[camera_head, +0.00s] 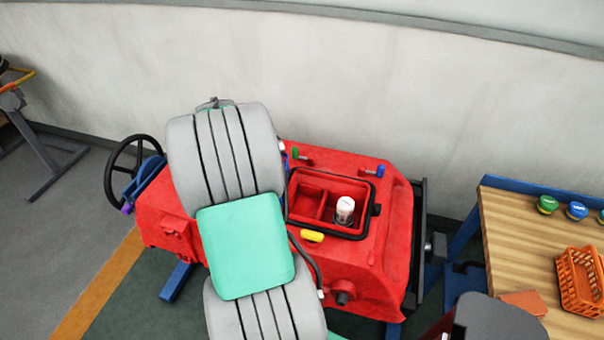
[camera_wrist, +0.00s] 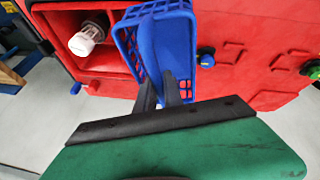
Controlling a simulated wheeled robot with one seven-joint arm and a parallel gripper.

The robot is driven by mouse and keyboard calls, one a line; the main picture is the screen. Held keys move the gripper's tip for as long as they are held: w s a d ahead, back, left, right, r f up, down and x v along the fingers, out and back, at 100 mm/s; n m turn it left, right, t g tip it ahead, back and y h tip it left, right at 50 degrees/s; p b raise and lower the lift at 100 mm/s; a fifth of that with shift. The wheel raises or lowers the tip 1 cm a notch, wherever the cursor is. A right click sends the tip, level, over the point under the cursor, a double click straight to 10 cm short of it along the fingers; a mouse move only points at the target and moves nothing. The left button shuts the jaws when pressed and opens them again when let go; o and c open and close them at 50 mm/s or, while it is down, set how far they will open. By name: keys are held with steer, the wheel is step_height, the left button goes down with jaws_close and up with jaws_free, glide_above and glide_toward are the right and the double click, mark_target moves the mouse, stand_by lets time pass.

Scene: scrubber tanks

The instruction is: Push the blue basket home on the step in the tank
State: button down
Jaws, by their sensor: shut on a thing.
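The blue basket (camera_wrist: 172,45) has latticed walls and shows in the wrist view, tilted, at the red tank opening. My gripper (camera_wrist: 166,92) is shut on the basket's near wall, with its dark fingers either side of it. The basket's lower end and the step are hidden, so I cannot tell whether it touches the step. The tank (camera_head: 367,233) shows in the head view as a black-rimmed opening with a divider in a red machine. My arm covers the basket and gripper there.
A white-capped cylinder (camera_head: 344,209) stands in the tank; it also shows in the wrist view (camera_wrist: 88,37), beside the basket. A yellow part (camera_head: 312,236) and coloured knobs sit around the opening. A wooden bench (camera_head: 512,240) at right holds an orange basket (camera_head: 580,282).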

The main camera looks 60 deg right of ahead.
steer(key=s+d+f+m, duration=0.2)
steer(key=s+d, duration=0.4)
steer(key=s, duration=0.2)
step_height(320, 180, down, 9)
steer(key=g+b, duration=0.1)
steer(key=b, duration=0.2)
steer(key=shift+s+m, duration=0.2)
steer(key=shift+m, duration=0.1)
steer(key=shift+f, duration=0.2)
steer(key=shift+a+f+b, duration=0.15)
steer(key=shift+f+b, duration=0.5)
steer(key=shift+b, duration=0.1)
steer(key=shift+f, duration=0.1)
steer(key=shift+f+b, duration=0.55)
steer(key=shift+b, duration=0.05)
